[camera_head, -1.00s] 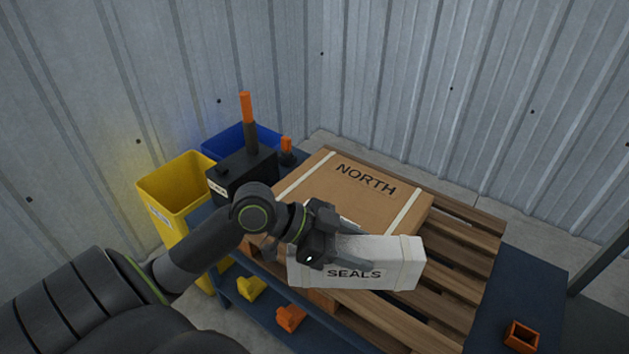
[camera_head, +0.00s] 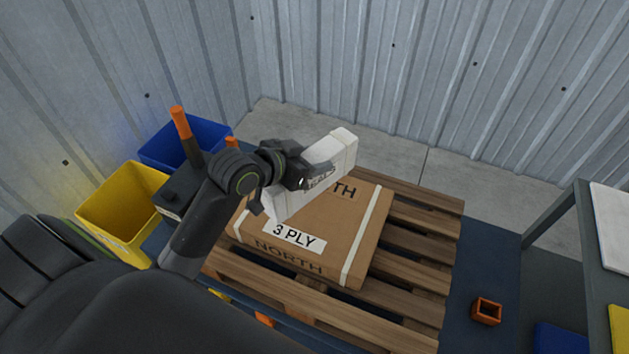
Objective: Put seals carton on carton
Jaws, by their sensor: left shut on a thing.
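The white seals carton (camera_head: 333,153) is held in my left gripper (camera_head: 309,181), which is shut on it. The seals carton is tilted in the picture and appears above the back left part of the brown carton. The brown carton (camera_head: 345,222), marked NORTH and 3 PLY, lies on a wooden pallet (camera_head: 418,240). The seals carton hides part of the brown carton's top lettering. I cannot tell whether the two cartons touch. My right gripper is not in view.
A yellow bin (camera_head: 118,205) and a blue bin (camera_head: 186,143) stand at the left, beside a black box (camera_head: 180,190) with an orange-tipped handle. A small orange open box (camera_head: 486,311) lies right of the pallet. A shelf (camera_head: 566,262) stands at far right.

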